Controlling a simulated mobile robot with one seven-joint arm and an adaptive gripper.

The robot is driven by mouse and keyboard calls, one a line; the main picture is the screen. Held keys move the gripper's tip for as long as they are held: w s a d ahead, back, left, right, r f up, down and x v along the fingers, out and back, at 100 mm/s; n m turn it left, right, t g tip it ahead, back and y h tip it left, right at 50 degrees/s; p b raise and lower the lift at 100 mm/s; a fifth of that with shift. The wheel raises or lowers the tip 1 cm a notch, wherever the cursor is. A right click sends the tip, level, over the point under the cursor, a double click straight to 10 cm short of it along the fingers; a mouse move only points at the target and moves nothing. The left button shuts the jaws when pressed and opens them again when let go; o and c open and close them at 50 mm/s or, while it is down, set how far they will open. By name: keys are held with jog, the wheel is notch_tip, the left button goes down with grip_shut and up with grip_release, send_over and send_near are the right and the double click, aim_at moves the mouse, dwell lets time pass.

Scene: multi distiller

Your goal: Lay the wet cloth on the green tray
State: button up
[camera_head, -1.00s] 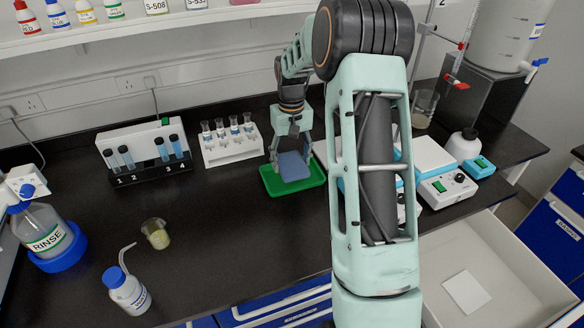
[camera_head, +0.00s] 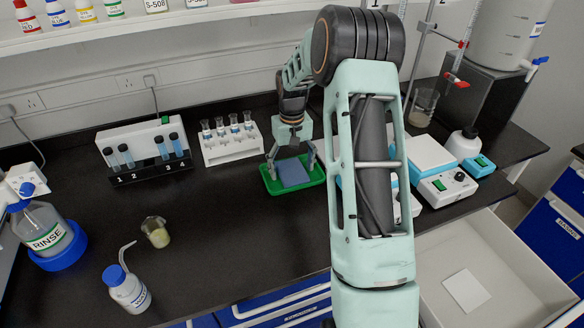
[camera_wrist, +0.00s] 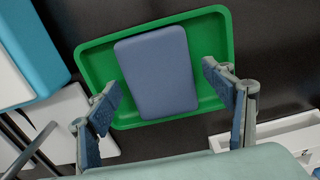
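The wet cloth (camera_head: 293,172) is a flat blue-grey rectangle lying on the green tray (camera_head: 313,183) on the black bench. In the wrist view the cloth (camera_wrist: 157,72) lies within the rim of the tray (camera_wrist: 222,35), slightly turned. My gripper (camera_head: 292,163) is over the tray. In the wrist view my gripper (camera_wrist: 160,90) has its fingers spread wide, one on each side of the cloth, with gaps between them and the cloth. It holds nothing.
A rack of small tubes (camera_head: 232,141) stands behind and left of the tray. White and blue devices (camera_head: 440,182) stand to the right. A small beaker (camera_head: 156,233) and a wash bottle (camera_head: 126,290) are at the front left.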

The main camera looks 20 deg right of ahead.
aim_at(292, 170)
notch_tip(292, 170, up, 12)
jog(key=shift+r, duration=0.2)
dwell(0.4)
dwell(0.4)
